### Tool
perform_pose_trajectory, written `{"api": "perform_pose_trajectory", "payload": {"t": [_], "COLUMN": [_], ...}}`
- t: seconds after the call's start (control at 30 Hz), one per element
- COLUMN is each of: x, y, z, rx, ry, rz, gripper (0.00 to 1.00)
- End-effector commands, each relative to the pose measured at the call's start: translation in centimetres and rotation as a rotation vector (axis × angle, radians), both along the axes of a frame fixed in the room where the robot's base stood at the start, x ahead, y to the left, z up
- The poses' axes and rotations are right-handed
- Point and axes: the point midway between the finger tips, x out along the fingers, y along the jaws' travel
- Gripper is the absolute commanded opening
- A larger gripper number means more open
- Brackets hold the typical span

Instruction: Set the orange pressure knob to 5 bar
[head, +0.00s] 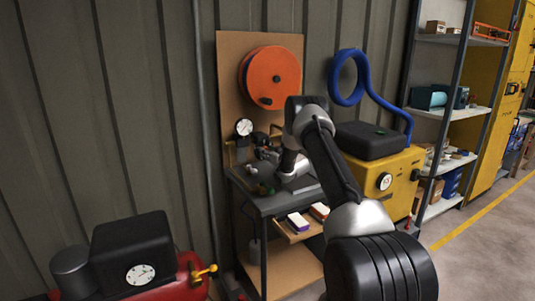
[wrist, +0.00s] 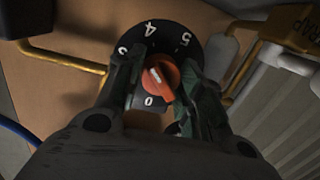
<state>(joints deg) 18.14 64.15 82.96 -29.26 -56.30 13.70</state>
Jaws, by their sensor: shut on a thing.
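The orange pressure knob (wrist: 163,84) shows in the wrist view, in front of a black dial (wrist: 170,40) with white numbers. I can read 4 at the top, 5 at the upper right, part of a 3 at the left and 0 below. The knob's white mark points to the upper left, roughly toward the 3-to-4 side; the exact reading is unclear. My gripper (wrist: 160,76) is shut on the knob, one finger on each side, hiding parts of the dial. In the head view the knob cannot be made out behind my arm.
A round white gauge (head: 243,127) is on the brown board, with an orange hose reel (head: 270,77) above. A dark bench (head: 268,205) stands below. A yellow pipe (wrist: 62,59) runs left of the dial. A yellow machine (head: 400,175) stands right; a red compressor (head: 185,290) is at lower left.

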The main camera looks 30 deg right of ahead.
Motion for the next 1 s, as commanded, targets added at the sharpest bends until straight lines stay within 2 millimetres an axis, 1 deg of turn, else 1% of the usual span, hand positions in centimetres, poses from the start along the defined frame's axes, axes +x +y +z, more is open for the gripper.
{"api": "perform_pose_trajectory", "payload": {"t": [0.13,0.7,1.0], "x": [-0.09,-0.09,-0.09], "y": [-0.18,-0.05,-0.01], "z": [-0.3,-0.45,-0.54], "rx": [0.137,0.678,0.937], "ry": [0.008,0.028,0.037], "rz": [-0.004,-0.003,-0.003], "gripper": [0.13,0.13,0.13]}}
